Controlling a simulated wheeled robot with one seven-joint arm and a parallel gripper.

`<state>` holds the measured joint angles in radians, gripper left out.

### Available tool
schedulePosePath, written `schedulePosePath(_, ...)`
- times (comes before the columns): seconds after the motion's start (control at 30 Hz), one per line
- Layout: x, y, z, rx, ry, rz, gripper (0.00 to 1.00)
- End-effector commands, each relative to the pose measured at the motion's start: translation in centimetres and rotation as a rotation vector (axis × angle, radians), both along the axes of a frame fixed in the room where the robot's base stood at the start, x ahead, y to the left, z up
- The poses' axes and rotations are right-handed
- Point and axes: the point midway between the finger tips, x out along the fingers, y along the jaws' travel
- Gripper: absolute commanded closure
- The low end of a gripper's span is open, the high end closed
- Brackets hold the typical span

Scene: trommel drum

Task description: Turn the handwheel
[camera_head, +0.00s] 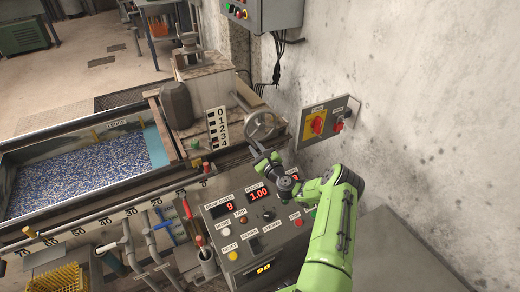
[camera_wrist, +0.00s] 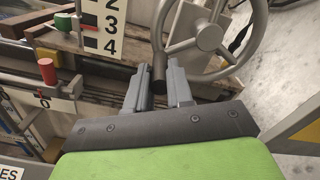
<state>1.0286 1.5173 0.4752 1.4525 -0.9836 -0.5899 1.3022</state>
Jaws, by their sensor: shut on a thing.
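The handwheel (camera_head: 264,121) is a grey metal wheel with spokes at the right end of the machine, beside the wall. In the wrist view the handwheel (camera_wrist: 209,37) fills the top right, its upper rim cut off. A dark crank handle (camera_wrist: 158,70) stands out from its left side of the rim. My gripper (camera_head: 261,154) reaches up to the wheel's lower side from my green arm. In the wrist view my gripper (camera_wrist: 160,82) has one finger on each side of the handle and is shut on it. The exact contact faces are hidden.
A numbered scale plate (camera_head: 217,128) stands left of the wheel. A wall switch box (camera_head: 342,108) with red knobs is close on the right. A trough of blue-grey granules (camera_head: 80,179) is at the left.

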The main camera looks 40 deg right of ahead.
Motion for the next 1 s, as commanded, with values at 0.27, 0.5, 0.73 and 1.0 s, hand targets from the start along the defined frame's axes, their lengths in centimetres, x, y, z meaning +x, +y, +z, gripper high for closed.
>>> schedulePosePath(0.27,0.1,0.8,1.4,0.209,-0.022,0.003,1.00)
schedulePosePath(0.5,0.1,1.2,2.0,0.318,-0.035,0.004,1.00)
schedulePosePath(0.73,0.1,1.2,2.2,0.361,-0.039,0.003,1.00)
schedulePosePath(1.0,0.1,1.2,2.3,0.367,-0.039,0.003,1.00)
